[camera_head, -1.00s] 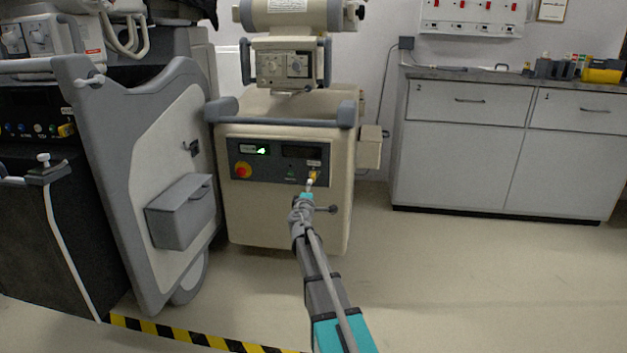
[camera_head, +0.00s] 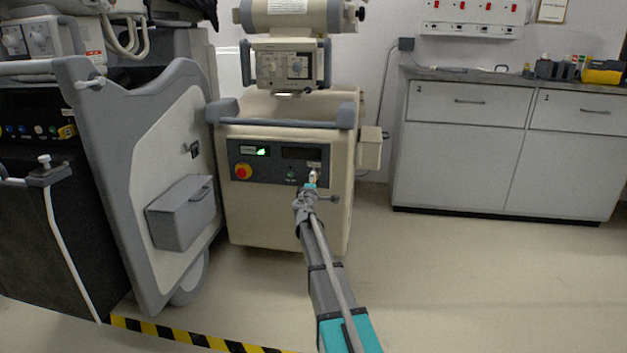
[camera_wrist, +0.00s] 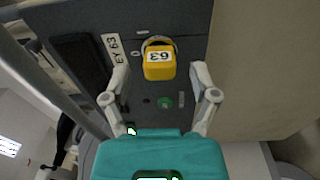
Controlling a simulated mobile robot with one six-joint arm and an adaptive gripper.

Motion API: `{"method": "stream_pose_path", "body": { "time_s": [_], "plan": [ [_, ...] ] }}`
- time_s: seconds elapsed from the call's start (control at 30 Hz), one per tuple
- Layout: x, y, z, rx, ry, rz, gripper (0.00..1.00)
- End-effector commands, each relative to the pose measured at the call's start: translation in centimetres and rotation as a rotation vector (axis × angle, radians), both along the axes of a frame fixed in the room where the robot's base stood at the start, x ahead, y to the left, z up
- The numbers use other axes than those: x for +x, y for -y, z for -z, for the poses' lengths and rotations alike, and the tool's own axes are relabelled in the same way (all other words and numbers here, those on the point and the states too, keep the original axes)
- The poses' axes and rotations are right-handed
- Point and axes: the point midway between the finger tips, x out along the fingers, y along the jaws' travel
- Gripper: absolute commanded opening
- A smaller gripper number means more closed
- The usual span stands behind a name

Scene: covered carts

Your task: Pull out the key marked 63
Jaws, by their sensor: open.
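A yellow key tag marked 63 (camera_wrist: 159,66) hangs on the dark panel of the beige cart in the wrist view. The panel label (camera_wrist: 114,48) beside it shows "EY 63", its start hidden. My gripper (camera_wrist: 159,72) is open, with one finger on each side of the tag and a gap on both sides. In the head view my gripper (camera_head: 313,177) is in front of the right part of the panel (camera_head: 266,160) and hides most of the tag. The key's shaft is not visible.
A green button (camera_wrist: 166,103) and a small slot lie on the panel near the tag. A red knob (camera_head: 243,172) is at the panel's left. A grey-sided cart (camera_head: 150,170) stands close on the left. Floor to the right is clear before the cabinet (camera_head: 460,150).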

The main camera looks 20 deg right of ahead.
Motion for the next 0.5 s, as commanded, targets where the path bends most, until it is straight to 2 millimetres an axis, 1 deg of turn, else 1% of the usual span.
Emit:
{"method": "stream_pose_path", "body": {
  "time_s": [0.03, 0.2, 0.5],
  "plan": [
    [0.6, 0.3, 0.0, 0.0, 0.0, 0.0, 0.77],
    [1.3, 0.8, -0.1, 0.0, 0.0, 0.0, 0.77],
    [1.6, 1.0, -0.1, 0.0, 0.0, 0.0, 0.77]
  ]
}}
